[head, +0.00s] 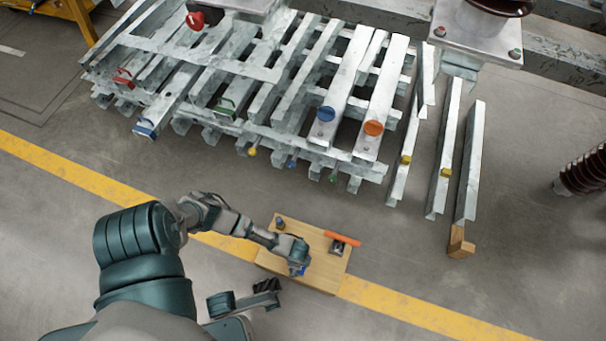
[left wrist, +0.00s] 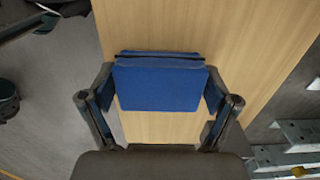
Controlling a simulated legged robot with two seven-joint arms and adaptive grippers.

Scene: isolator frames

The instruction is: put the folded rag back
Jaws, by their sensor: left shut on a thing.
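The folded blue rag (left wrist: 158,85) is between the fingers of my left gripper (left wrist: 158,98) in the left wrist view, over a light wooden surface. In the head view my left gripper (head: 298,266) is over the front part of the wooden stand (head: 318,277), and a small bit of blue rag (head: 301,271) shows at its tip. I cannot tell whether the rag touches the wood. A dark gripper (head: 267,287), apparently my right, is left of the stand's front corner. Its opening is too small to tell.
On the stand are an orange cylinder (head: 342,238), a small dark and metallic item (head: 337,247) and a small blue-topped item (head: 280,223). Behind lies a rack of galvanised steel beams (head: 260,75) with coloured parts. A wooden block (head: 460,242) is at right.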

